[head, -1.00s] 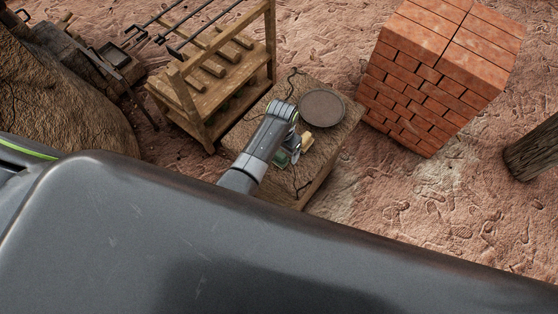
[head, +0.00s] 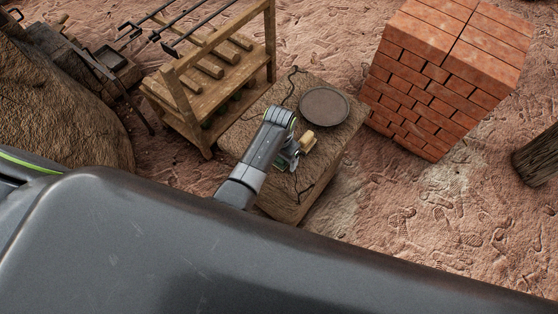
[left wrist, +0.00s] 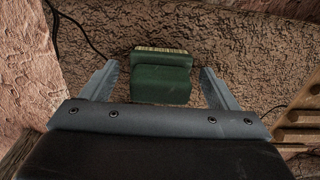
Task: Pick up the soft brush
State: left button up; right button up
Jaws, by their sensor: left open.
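The soft brush shows in the left wrist view (left wrist: 160,80) as a green block with a strip of pale bristles along its far edge. It lies on a rough brown block-like stand (head: 335,140). In the head view a tan part of the brush (head: 307,141) shows just beside my left gripper (head: 291,160), and the rest is mostly hidden by the gripper. In the left wrist view my left gripper (left wrist: 160,90) is open, one finger on each side of the brush, with gaps between. My right gripper is not in view.
A round dark plate (head: 324,105) lies on the stand beyond the brush. Dark cords run along the stand. A wooden rack (head: 205,85) stands to the left, a brick stack (head: 440,75) to the right, and a wooden post (head: 537,158) at the right edge.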

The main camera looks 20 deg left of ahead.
pick_arm(q)
jog(key=c, duration=1.1)
jog(key=shift+r, duration=0.15)
notch_tip(320, 180, up, 18)
jog(key=p, duration=2)
jog(key=shift+p, duration=0.3)
